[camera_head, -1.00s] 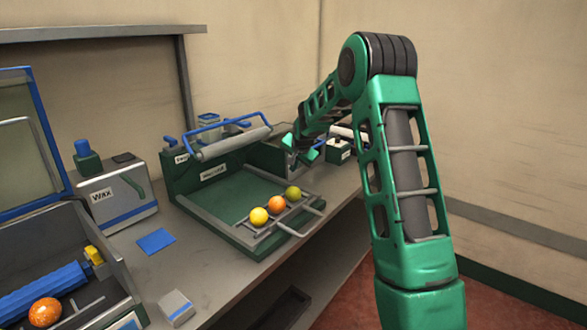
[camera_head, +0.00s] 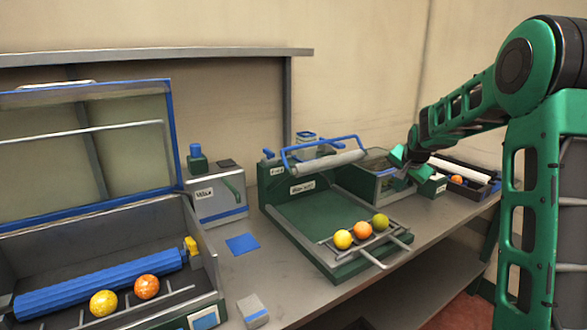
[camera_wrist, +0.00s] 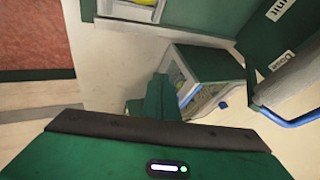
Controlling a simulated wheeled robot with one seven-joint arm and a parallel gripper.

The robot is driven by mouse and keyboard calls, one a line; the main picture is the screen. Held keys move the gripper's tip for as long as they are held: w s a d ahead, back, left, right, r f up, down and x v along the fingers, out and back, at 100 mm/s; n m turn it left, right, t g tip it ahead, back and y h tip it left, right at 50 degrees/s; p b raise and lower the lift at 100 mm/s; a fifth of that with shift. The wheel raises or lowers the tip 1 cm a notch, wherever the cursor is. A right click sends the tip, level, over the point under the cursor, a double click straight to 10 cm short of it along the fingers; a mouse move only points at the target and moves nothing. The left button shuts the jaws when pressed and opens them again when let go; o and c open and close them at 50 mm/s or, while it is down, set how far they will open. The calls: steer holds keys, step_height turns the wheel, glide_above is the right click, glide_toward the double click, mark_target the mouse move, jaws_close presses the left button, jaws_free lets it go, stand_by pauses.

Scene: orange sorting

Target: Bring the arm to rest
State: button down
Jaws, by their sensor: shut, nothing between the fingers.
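My green arm rises at the right of the head view and bends down to my gripper (camera_head: 403,160), which is small there, above the right part of the bench. In the wrist view my gripper (camera_wrist: 150,98) shows its green fingers together at the middle, with nothing between them. Below it lie the bench top and a grey-green bin. The gripper appears apart from the things around it.
A green tray station (camera_head: 310,222) with a roller holds yellow, orange (camera_head: 363,230) and green fruit on a rack. An open blue-edged machine (camera_head: 212,270) at left holds two oranges. A wax box (camera_head: 217,200) stands between. Bare bench (camera_head: 430,225) shows at front right.

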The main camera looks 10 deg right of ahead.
steer(key=s+a+n+g, duration=0.2)
steer(key=s+a, duration=0.1)
steer(key=s, duration=1.3)
steer(key=s+a+f+n+g+y, duration=0.1)
steer(key=s+a+n+g, duration=0.1)
steer(key=s, duration=1.5)
steer(key=s+a+f+n+g+y, duration=0.1)
steer(key=s+a, duration=0.3)
steer(key=s, duration=1.3)
steer(key=shift+a+n+g, duration=0.25)
steer(key=shift+n+g, duration=0.15)
steer(key=shift+g, duration=0.5)
steer(key=shift+s+f, duration=0.1)
